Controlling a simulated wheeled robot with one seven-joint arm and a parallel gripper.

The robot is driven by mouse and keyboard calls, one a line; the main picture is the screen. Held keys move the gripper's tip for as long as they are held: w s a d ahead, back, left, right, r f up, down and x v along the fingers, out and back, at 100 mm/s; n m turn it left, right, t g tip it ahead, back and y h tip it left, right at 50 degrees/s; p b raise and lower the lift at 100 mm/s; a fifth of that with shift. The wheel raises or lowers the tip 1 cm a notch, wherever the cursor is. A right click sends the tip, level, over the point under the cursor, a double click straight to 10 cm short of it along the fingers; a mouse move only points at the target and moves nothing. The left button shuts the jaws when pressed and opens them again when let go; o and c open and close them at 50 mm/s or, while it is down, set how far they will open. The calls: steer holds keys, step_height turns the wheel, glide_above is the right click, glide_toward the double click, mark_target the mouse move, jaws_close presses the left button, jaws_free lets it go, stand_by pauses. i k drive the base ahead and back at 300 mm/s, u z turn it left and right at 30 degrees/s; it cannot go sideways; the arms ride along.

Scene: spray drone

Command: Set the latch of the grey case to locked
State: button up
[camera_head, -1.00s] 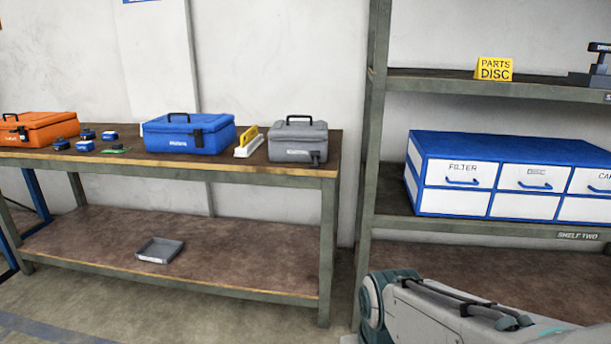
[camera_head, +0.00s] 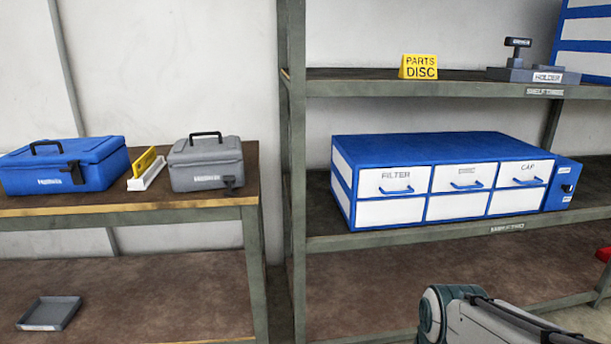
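The grey case (camera_head: 203,163) stands shut on the right end of the workbench, with its black handle (camera_head: 206,135) upright on the lid. A small dark latch (camera_head: 230,181) sits at the right of its front face. The latch is too small here to tell its setting. A pale label is on the front beside it. My gripper is out of view; only part of my arm shows at the bottom right, well away from the case.
A blue case (camera_head: 66,166) and a yellow-and-white item (camera_head: 146,170) stand left of the grey case on the bench (camera_head: 130,205). A shelf post (camera_head: 293,150) rises right of the bench. A blue drawer cabinet (camera_head: 430,147) fills the middle shelf. A grey tray (camera_head: 50,312) lies on the lower bench shelf.

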mark_target(229, 179)
steer(key=z, duration=0.25)
steer(key=i, duration=0.55)
steer(key=u, duration=0.5)
steer(key=i, duration=0.75)
steer(key=u, duration=0.85)
